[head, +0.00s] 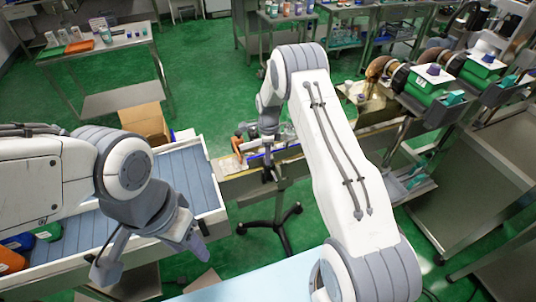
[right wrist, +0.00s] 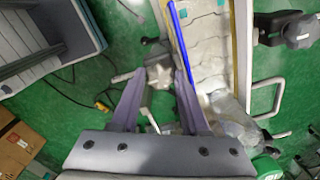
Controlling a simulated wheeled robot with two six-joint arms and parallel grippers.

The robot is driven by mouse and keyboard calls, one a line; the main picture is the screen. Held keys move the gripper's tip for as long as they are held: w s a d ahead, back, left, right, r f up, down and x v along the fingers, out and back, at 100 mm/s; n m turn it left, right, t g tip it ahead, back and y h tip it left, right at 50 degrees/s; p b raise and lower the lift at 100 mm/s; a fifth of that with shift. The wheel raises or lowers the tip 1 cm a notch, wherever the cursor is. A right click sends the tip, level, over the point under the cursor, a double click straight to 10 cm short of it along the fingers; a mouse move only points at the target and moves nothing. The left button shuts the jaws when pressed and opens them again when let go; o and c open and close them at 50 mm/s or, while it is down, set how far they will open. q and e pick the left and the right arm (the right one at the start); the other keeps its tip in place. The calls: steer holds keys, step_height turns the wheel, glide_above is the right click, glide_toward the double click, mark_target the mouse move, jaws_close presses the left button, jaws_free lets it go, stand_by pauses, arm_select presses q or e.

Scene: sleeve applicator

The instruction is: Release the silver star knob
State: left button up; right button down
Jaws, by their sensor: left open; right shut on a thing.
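The silver star knob (right wrist: 160,76) shows in the right wrist view between the tips of my right gripper (right wrist: 158,84). The gripper is shut on it. The knob sits beside the conveyor (right wrist: 207,60) with the blue rail (right wrist: 180,62). In the head view my right arm reaches to the conveyor, and the knob is too small and covered to make out there. My left gripper (head: 150,256) is open and empty at the lower left of the head view, well away from the conveyor.
A black star knob (right wrist: 299,33) is on the conveyor's other side. A grey slatted belt (head: 187,178) and a cardboard box (head: 146,122) lie left of the conveyor. The sleeve machine (head: 430,82) with green parts stands at right. Green floor is open around the stand (head: 275,220).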

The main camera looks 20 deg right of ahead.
steer(key=n+b, duration=0.2)
steer(key=n, duration=0.1)
steer(key=shift+f, duration=0.1)
steer(key=n+b, duration=0.3)
steer(key=n, duration=0.1)
steer(key=shift+n, duration=0.3)
steer(key=n+b, duration=0.1)
steer(key=n, duration=0.3)
steer(key=shift+n+b, duration=0.3)
steer(key=shift+b, duration=0.05)
steer(key=n+b, duration=0.1)
steer(key=n, duration=0.3)
steer(key=n+b, duration=0.1)
steer(key=n, duration=0.9)
steer(key=shift+d+r+b, duration=0.1)
steer(key=shift+r+b, duration=0.1)
steer(key=shift+b, duration=0.15)
steer(key=n, duration=0.5)
steer(key=shift+n+b, duration=0.35)
steer(key=shift+n, duration=1.95)
